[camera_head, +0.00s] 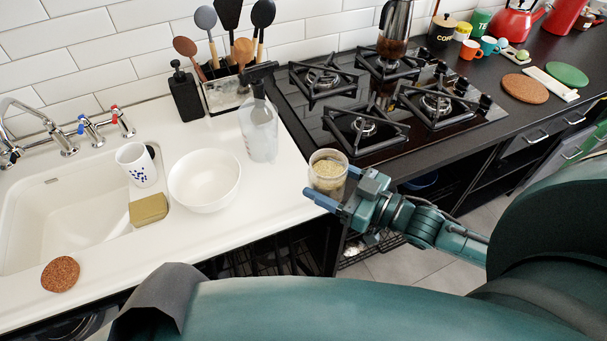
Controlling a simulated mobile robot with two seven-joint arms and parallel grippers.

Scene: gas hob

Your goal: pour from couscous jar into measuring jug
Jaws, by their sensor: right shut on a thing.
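The couscous jar (328,165) is a clear, open-topped cylinder with pale grain inside. It stands about upright at the counter's front edge, by the left front corner of the hob. My right gripper (337,187) comes in from the right and is shut on the jar, with its fingers around the sides. I cannot tell whether the jar's base touches the counter. I cannot make out a measuring jug in this view. My left gripper is not in view.
A white bowl (204,181), a clear spray bottle (260,132), a spotted mug (137,164) and a sponge (148,209) are left of the jar. The gas hob (384,98) lies behind it. White counter between bowl and jar is clear.

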